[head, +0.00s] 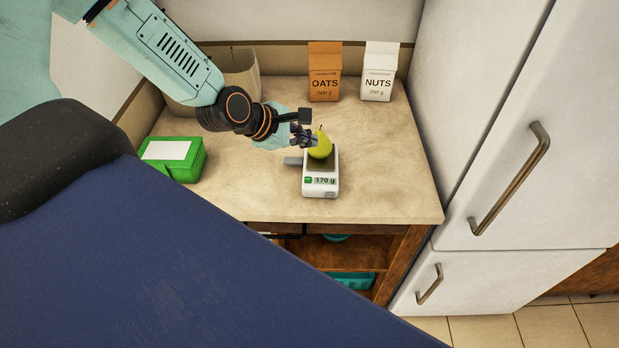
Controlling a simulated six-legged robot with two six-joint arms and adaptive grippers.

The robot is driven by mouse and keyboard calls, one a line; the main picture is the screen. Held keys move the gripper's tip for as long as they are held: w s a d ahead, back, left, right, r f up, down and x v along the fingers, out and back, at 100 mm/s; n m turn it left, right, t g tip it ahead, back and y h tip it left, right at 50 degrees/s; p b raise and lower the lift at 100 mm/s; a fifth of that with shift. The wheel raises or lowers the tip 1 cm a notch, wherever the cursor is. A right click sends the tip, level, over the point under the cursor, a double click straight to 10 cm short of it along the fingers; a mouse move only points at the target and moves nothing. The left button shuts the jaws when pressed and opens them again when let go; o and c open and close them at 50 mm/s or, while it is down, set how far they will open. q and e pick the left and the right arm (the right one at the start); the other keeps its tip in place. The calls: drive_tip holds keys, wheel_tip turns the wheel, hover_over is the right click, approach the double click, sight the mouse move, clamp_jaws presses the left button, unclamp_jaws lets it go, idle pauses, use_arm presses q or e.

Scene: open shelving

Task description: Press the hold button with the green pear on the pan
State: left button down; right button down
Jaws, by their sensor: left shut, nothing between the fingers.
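A white kitchen scale (320,190) stands on the wooden counter, its display reading 170 g. A green button (308,180) sits at the left of the display. A green pear (321,147) stands on the dark pan (328,163) of the scale. A grey tab sticks out at the scale's left side. My left gripper (309,136) is shut and empty, its fingertips right beside the pear's upper left; I cannot tell whether they touch it. My right gripper is not in view.
An oats box (324,72) and a nuts box (379,72) stand at the counter's back. A green box (174,158) is at the left, and a beige bin (240,72) is behind my arm. A white fridge (500,130) bounds the right. The counter right of the scale is clear.

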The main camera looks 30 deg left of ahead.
sight(305, 180)
use_arm(q)
drive_tip(key=shift+s+a+f, duration=0.2)
drive_tip(key=shift+a+f, duration=0.1)
drive_tip(key=shift+f, duration=0.05)
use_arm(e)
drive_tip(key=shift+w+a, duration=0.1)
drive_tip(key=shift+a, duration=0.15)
use_arm(q)
drive_tip(key=shift+d, duration=0.1)
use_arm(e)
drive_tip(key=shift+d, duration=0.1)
